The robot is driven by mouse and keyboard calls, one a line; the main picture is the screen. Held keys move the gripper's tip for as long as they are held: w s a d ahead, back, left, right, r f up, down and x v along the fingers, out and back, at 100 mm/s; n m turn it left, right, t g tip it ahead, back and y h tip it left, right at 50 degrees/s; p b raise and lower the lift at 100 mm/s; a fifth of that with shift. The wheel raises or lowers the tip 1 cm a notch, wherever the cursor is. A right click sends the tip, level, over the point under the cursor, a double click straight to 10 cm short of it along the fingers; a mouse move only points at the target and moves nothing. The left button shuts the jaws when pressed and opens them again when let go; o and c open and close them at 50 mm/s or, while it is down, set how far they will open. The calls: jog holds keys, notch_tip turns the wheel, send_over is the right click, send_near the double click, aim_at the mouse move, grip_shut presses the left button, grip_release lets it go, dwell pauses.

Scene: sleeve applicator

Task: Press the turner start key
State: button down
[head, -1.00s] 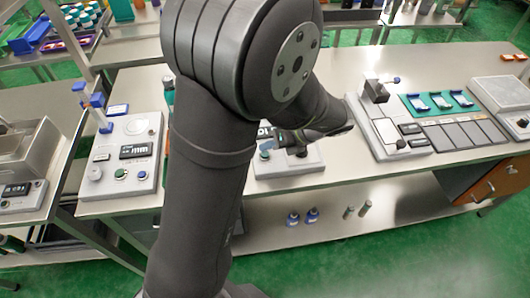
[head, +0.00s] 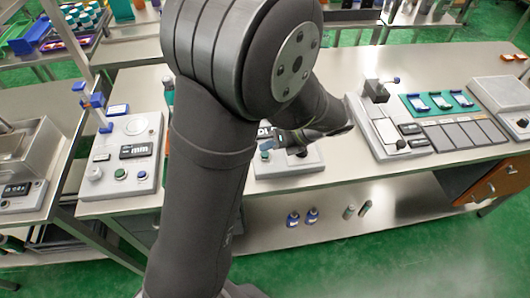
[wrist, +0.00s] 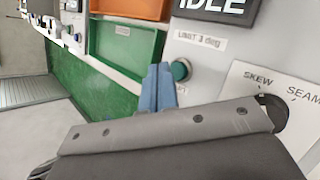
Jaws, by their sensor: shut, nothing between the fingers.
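A round green key (wrist: 181,70) sits on the pale panel of a machine in the wrist view, below a "LIMIT 3 deg" label. My gripper (wrist: 158,72) has its blue fingers shut together and empty. In the picture the fingertips lie just left of the green key; whether they touch it I cannot tell. In the head view my gripper (head: 277,142) is over the middle machine (head: 290,168), and my arm hides part of that machine. No "turner" label is readable.
The display (wrist: 213,8) above the key reads "IDLE". A dark round knob (wrist: 273,110) beside "SKEW" and "SEAM" labels is partly behind my gripper. Green (wrist: 125,48) and orange (wrist: 133,8) trays lie left of the key. Another machine (head: 125,150) stands to the left.

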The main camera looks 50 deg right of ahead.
jog(key=shift+f, duration=0.15)
dwell(0.6)
jog(key=shift+f, duration=0.3)
